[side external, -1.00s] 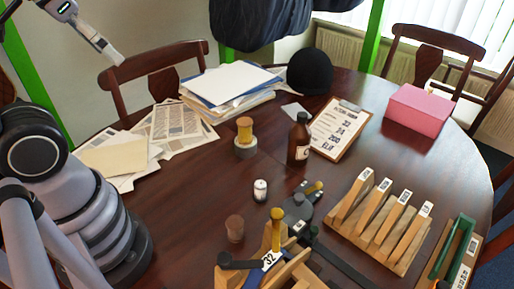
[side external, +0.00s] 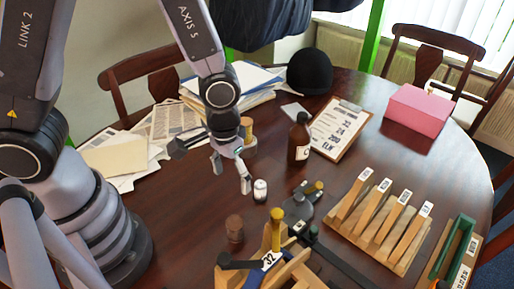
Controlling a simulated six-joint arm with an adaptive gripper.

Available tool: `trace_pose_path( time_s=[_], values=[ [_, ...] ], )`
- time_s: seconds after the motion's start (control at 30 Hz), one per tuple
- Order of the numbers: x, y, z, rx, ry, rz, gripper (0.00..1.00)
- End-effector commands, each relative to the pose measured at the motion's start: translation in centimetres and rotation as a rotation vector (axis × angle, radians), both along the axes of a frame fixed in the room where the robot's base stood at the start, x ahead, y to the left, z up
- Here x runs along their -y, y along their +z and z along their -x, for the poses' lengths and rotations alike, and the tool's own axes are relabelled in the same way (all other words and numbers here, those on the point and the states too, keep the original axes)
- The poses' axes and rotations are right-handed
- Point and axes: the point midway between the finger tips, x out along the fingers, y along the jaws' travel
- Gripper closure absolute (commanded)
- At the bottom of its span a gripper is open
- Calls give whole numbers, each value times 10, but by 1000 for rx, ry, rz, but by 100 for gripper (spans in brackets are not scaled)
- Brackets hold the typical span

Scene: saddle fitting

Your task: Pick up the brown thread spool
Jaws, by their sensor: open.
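The brown thread spool (side external: 235,228) stands upright on the dark wooden table (side external: 185,215), left of the wooden clamp stand. My gripper (side external: 231,175) is open and empty. It hangs above the table, up the picture from the brown spool and apart from it. One finger shows close to the small white spool-like item (side external: 260,190); I cannot tell the depth gap between them. Nothing hides the brown spool except that its base is close to the stand's handle.
The wooden clamp stand (side external: 270,262) labelled 32 is right of the spool. A brown bottle (side external: 299,138), a clipboard (side external: 338,130), a slotted wooden rack (side external: 380,225) and a pink box (side external: 418,110) stand farther right. Papers (side external: 160,135) lie behind. The table left of the spool is clear.

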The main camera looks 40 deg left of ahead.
Motion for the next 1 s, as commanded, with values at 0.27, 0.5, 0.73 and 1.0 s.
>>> trace_pose_path(
  time_s=[0.27, 0.5, 0.73, 1.0],
  values=[
    [10, -42, 9, -36, 4, -23, 31],
    [9, -81, 9, -38, 4, -23, 31],
    [10, -102, 10, -42, 7, -15, 31],
    [9, -116, 9, -34, 5, -19, 31]
  ],
)
